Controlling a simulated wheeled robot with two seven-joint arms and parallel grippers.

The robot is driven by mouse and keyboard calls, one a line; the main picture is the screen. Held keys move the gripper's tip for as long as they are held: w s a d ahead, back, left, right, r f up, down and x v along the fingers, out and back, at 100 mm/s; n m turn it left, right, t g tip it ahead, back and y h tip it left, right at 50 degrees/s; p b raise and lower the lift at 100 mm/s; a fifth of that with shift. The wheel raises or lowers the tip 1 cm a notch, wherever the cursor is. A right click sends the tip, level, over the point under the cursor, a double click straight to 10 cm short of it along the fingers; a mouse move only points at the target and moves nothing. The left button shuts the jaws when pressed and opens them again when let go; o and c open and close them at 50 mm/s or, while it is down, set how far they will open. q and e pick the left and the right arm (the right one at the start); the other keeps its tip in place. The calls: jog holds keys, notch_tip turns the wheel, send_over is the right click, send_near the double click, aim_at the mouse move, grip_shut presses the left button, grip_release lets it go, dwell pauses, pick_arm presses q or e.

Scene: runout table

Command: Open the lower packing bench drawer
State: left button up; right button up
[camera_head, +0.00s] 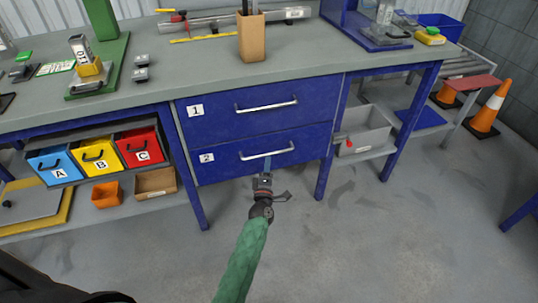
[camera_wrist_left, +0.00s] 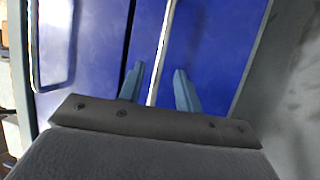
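The lower drawer (camera_head: 225,168), marked 2, is blue and sits flush in the packing bench under the drawer marked 1 (camera_head: 225,122). Its silver bar handle (camera_head: 283,151) runs across its front, and the handle shows lengthwise in the left wrist view (camera_wrist_left: 165,35). My left gripper (camera_head: 267,164) is at this handle, near its left half. In the left wrist view the fingers (camera_wrist_left: 160,78) stand apart, one on each side of the bar, with gaps visible. I cannot tell how deep the bar sits between them. My right gripper is not in view.
The upper drawer's handle (camera_head: 266,105) is just above. Blue, yellow and red bins (camera_head: 100,153) are on the left, with a bench leg (camera_head: 319,175) right of the drawers. A grey bin (camera_head: 368,128) stands on the right shelf. The floor before the drawers is clear.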

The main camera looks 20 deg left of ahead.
aim_at(269, 154)
pick_arm(q)
jog(key=shift+x, duration=2.9)
jog(key=shift+c, duration=0.4)
grip_shut()
